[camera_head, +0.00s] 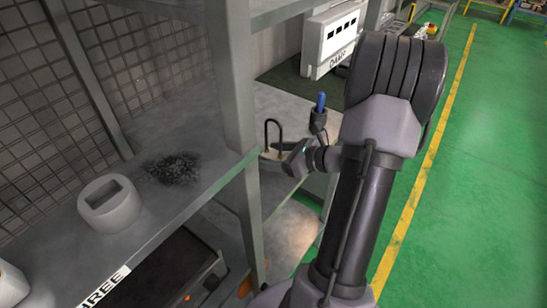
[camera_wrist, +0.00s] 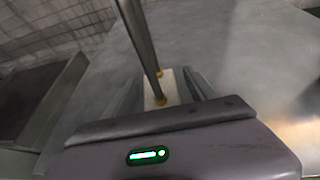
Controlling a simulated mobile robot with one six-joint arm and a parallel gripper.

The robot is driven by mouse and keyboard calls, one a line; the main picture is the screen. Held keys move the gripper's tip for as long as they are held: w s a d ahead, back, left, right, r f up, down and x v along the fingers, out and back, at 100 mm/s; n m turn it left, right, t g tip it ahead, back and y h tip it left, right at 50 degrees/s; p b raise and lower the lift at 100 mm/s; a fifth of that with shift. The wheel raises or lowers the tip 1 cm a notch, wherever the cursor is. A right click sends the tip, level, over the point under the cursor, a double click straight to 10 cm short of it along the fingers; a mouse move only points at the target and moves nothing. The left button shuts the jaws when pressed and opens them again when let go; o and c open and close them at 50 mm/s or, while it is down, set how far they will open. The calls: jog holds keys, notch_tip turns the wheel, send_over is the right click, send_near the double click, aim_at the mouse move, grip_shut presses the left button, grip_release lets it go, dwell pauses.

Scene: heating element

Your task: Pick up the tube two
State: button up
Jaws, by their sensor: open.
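A dark U-shaped tube (camera_head: 274,133) with a pale base stands upright on the grey shelf beyond the upright post. I take it to be tube two, though no label shows on it. In the wrist view its dark rod (camera_wrist: 140,40) rises to the top edge, with brassy fittings at the pale base (camera_wrist: 171,88). My gripper (camera_head: 283,158) is at the base in the head view. In the wrist view my gripper (camera_wrist: 163,92) is open, with one finger on each side of the base. Whether the fingers touch it I cannot tell.
A grey metal post (camera_head: 233,75) stands close left of my gripper. A grey block with a slot (camera_head: 109,204) and a dark granular patch (camera_head: 172,168) lie on the near shelf, labelled THREE. A white panel box (camera_head: 334,38) stands behind. Green floor is open at right.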

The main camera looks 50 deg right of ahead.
grip_shut()
jog(key=shift+r, duration=0.1)
